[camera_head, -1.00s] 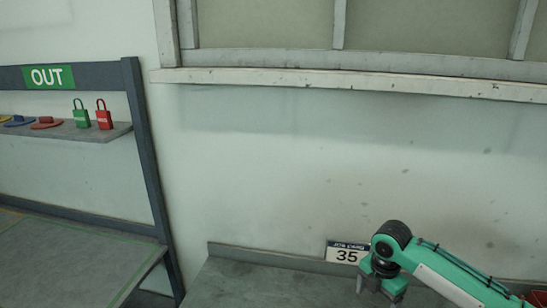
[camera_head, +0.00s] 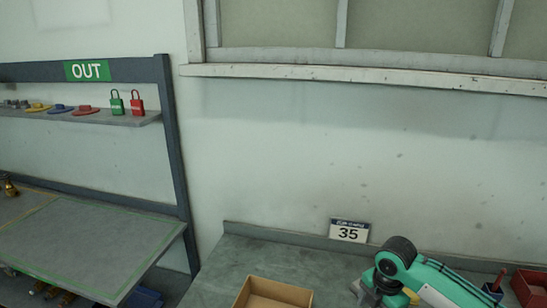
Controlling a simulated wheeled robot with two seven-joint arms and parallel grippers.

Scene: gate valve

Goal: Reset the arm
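My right arm, green with a black joint, comes in from the lower right over the grey bench (camera_head: 235,257). Its gripper (camera_head: 368,291) is at the lower edge of the view, left of the black joint. The gripper is small and partly cut off, so I cannot tell whether it is open or shut. My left gripper is not in view.
An open cardboard box (camera_head: 272,284) sits at the bench front. A "35" sign (camera_head: 349,231) stands at the back. A red bin (camera_head: 530,287) is at far right. The left rack's "OUT" shelf (camera_head: 125,117) holds green (camera_head: 117,103) and red (camera_head: 137,103) padlocks.

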